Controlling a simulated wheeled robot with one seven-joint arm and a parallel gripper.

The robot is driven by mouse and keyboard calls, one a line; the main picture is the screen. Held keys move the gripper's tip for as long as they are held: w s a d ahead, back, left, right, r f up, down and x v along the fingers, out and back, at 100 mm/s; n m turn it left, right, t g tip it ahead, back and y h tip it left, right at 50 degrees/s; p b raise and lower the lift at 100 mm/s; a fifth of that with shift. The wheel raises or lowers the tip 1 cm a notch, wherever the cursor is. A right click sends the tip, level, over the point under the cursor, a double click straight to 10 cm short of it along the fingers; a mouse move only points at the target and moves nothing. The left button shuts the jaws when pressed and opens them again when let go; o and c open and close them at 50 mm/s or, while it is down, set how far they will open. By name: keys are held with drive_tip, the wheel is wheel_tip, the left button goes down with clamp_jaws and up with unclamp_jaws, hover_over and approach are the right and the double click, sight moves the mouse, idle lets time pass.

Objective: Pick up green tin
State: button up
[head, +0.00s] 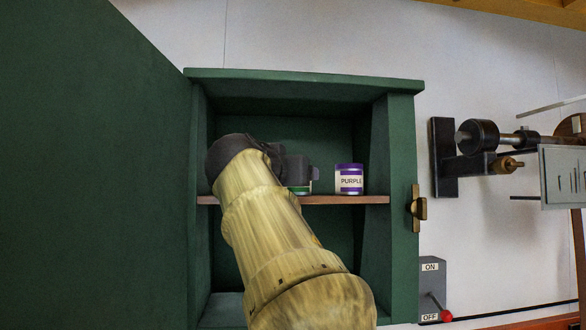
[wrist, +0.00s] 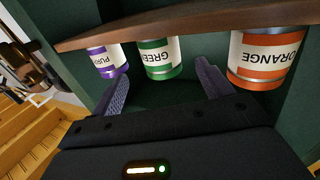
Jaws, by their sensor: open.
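The green tin (wrist: 160,58) has a white label and stands on the cabinet shelf, seen upside down in the wrist view. In the head view only a sliver of it (head: 300,190) shows below my gripper (head: 297,170). My gripper (wrist: 163,74) is open and empty. In the wrist view its two purple-grey fingers lie to either side of the green tin, with the tin ahead, between their line. Whether the fingertips reach past the tin's front is hard to tell. In the head view my arm hides most of the shelf's left part.
The purple tin (head: 349,180) stands right of the green tin in the head view. The orange tin (wrist: 265,58) stands on its other side, near one finger. The wooden shelf (head: 372,200) is inside a green cabinet (head: 401,150) with its door (head: 90,170) open at left.

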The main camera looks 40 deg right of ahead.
sight(306, 190)
drive_tip(key=shift+p+x, duration=0.4)
drive_tip(key=shift+x, duration=0.8)
drive_tip(key=shift+w+d+r+p, duration=0.1)
drive_tip(key=shift+w+d+p, duration=0.15)
drive_tip(key=shift+p, duration=0.15)
drive_tip(key=p+x, duration=0.3)
drive_tip(key=x, duration=0.1)
drive_tip(key=shift+w+p, duration=0.25)
drive_tip(key=shift+p, duration=0.15)
drive_tip(key=shift+d+f, duration=0.2)
drive_tip(key=shift+d, duration=0.2)
drive_tip(key=shift+s+a, duration=0.1)
drive_tip(key=shift+a, duration=0.2)
